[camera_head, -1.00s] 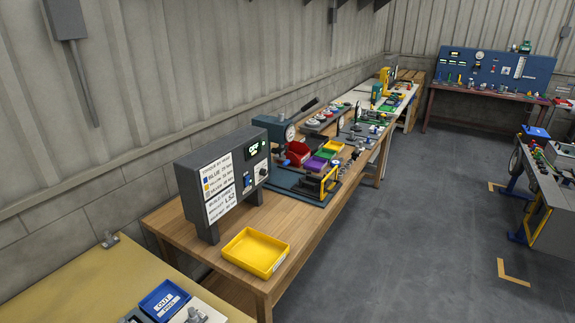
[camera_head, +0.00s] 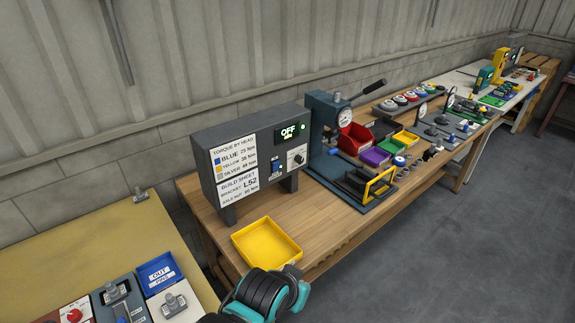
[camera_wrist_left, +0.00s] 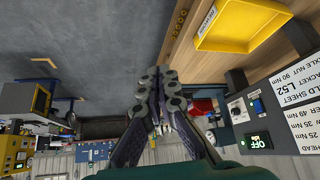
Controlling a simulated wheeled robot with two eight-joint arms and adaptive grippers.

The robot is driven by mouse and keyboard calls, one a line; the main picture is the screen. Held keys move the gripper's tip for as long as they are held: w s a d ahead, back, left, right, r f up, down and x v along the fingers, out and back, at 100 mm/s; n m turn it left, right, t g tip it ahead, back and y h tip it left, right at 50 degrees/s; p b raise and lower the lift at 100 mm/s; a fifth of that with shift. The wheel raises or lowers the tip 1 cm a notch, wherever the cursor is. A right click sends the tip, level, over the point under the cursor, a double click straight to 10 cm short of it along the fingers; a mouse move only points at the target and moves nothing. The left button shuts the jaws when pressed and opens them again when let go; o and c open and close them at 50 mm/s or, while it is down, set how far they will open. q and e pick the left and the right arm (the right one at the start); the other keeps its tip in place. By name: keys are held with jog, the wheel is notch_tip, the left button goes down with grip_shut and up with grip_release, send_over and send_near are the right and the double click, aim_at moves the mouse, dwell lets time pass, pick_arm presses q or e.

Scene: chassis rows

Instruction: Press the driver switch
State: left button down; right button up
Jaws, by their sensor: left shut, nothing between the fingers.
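The dark grey controller box (camera_head: 225,140) stands on the wooden bench. Its front has a lit display reading OFF (camera_head: 290,132), a blue rocker switch (camera_head: 276,166) and a round knob (camera_head: 299,158). A torque label and a build sheet are on its left part. The blue switch (camera_wrist_left: 257,104) also shows at the right of the left wrist view, with the display (camera_wrist_left: 258,142) below it. My left gripper (camera_wrist_left: 160,76) is shut and empty, apart from the box. In the head view my teal and black left wrist is low, in front of the yellow tray. My right gripper is not in view.
The empty yellow tray (camera_head: 267,244) sits in front of the box, also in the left wrist view (camera_wrist_left: 240,24). A press (camera_head: 329,125) and coloured bins stand right of the box. A yellow-topped table (camera_head: 85,245) is at left. The floor at right is clear.

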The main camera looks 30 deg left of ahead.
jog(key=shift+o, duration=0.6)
